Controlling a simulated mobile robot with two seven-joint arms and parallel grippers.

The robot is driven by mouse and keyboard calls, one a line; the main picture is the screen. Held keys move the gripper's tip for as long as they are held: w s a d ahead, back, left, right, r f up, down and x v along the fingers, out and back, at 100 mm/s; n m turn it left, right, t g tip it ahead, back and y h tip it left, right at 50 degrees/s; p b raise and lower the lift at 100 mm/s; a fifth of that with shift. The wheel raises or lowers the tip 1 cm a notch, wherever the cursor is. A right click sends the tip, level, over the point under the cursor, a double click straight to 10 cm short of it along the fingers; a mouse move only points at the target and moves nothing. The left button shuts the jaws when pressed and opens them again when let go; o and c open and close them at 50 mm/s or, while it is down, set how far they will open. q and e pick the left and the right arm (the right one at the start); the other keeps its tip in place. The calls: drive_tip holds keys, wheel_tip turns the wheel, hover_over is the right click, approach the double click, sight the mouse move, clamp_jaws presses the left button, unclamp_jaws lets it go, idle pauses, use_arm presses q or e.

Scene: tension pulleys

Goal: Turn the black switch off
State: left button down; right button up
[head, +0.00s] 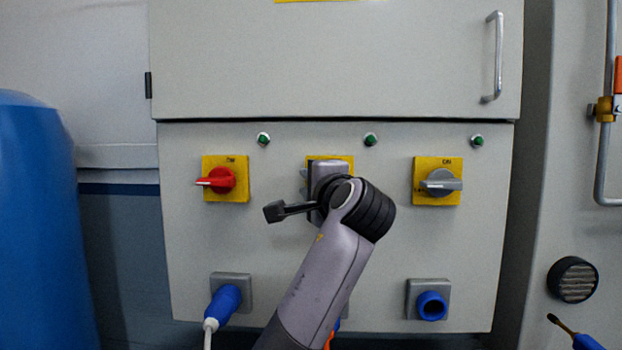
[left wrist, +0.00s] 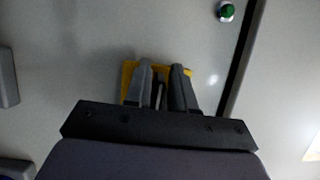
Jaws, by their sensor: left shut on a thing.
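The middle switch sits on a yellow plate (head: 330,158) on the grey cabinet front. In the head view my left gripper (head: 316,182) and wrist cover most of the plate and the switch knob. In the left wrist view the two fingers of my left gripper (left wrist: 161,72) stand on either side of a dark knob, the black switch (left wrist: 160,94), with the yellow plate (left wrist: 128,76) behind them. The fingers are shut on this knob. How far the knob is turned is hard to tell. My right gripper is not in view.
A red switch (head: 220,180) is on the left and a grey switch (head: 440,181) on the right. Green lamps (head: 370,139) sit above. A blue plug (head: 224,302) and a blue socket (head: 431,306) are below. A blue barrel (head: 38,220) stands at the left.

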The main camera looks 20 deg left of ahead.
use_arm(q)
drive_tip(key=shift+f, duration=0.1)
idle(0.5)
drive_tip(key=c, duration=1)
unclamp_jaws()
drive_tip(key=shift+c, duration=0.2)
drive_tip(key=b+v, duration=0.2)
drive_tip(key=v, duration=0.5)
drive_tip(key=shift+s+d, duration=0.1)
drive_tip(key=shift+s, duration=0.05)
